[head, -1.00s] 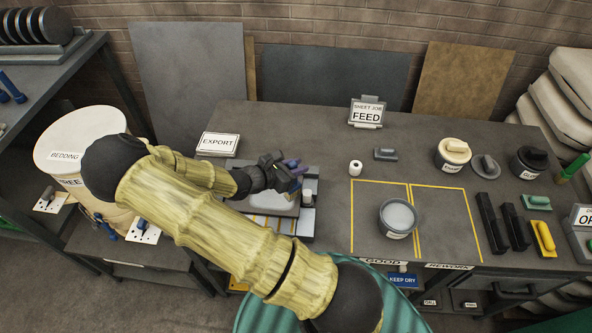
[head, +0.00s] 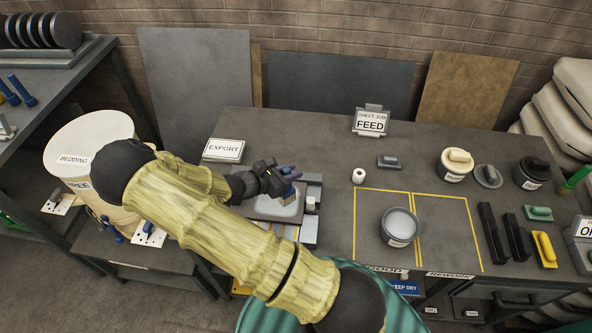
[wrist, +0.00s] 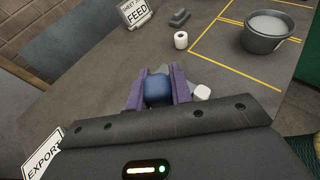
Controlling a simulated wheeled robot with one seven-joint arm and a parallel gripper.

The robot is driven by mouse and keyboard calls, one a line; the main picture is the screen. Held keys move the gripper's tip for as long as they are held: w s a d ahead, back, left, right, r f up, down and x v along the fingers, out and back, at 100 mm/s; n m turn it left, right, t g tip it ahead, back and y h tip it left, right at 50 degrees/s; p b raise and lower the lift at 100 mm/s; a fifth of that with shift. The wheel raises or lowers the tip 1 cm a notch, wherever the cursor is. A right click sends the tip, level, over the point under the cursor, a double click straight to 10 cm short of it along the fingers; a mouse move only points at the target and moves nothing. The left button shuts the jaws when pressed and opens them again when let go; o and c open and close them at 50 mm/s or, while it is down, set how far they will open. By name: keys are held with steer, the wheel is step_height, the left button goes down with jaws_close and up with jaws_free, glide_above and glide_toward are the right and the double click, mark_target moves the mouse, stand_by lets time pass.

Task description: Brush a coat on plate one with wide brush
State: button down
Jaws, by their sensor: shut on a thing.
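My gripper (head: 284,175) is shut on a blue-handled brush (head: 289,195) with a tan lower part. In the wrist view its two purple fingers clasp the blue handle (wrist: 158,88). The brush hangs over a pale grey plate (head: 270,209) on a grey stand at the left of the bench. My gripper and arm hide part of the plate. I cannot tell whether the bristles touch it, or whether it is plate one.
A small white-topped block (head: 311,201) stands right beside the plate. A grey pot (head: 399,228) sits in the yellow-lined area. The EXPORT sign (head: 223,150) is behind my arm, the FEED sign (head: 370,121) at the back.

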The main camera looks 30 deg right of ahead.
steer(key=w+a+p, duration=0.1)
steer(key=w+a, duration=0.4)
steer(key=a, duration=0.3)
steer(key=shift+w, duration=0.3)
stand_by(0.7)
steer(key=shift+d, duration=0.15)
stand_by(0.4)
steer(key=s+d+b, duration=0.2)
steer(key=s+d, duration=0.1)
steer(key=d, duration=0.9)
steer(key=shift+s+d, duration=0.4)
stand_by(1.0)
